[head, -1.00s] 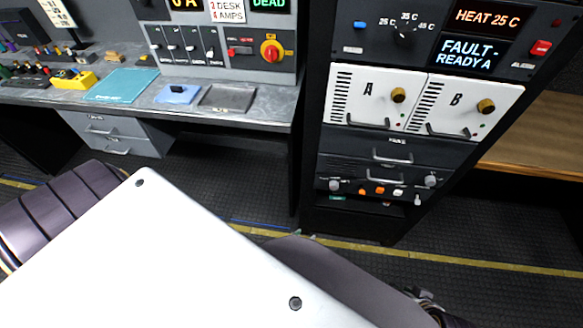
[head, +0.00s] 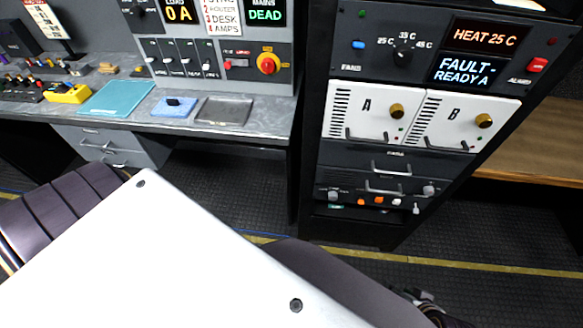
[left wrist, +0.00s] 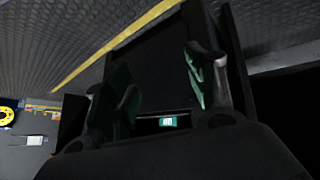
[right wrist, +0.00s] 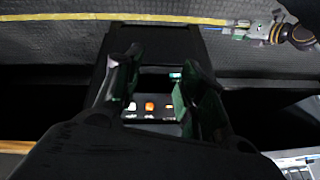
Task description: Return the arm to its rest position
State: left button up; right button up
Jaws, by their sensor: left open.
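My right gripper (head: 425,300) shows only in part at the lower right of the head view, dark and low over the floor. In the right wrist view its two green-padded fingers (right wrist: 160,88) stand apart with nothing between them. My left gripper is outside the head view. In the left wrist view its green-padded fingers (left wrist: 164,88) stand wide apart and empty. Both wrist views show a dark cabinet shape beyond the fingers, and neither gripper visibly touches it. My arm links lie across the bottom of the head view.
An equipment rack (head: 390,155) with white modules A and B stands ahead at the right, reading "FAULT - READY A". A grey desk (head: 185,112) at the left holds a teal mat (head: 116,98), a blue block (head: 175,106) and a dark tray (head: 224,110). Open floor (head: 215,190) lies below.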

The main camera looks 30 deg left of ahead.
jog(key=shift+f, duration=0.1)
dwell(0.3)
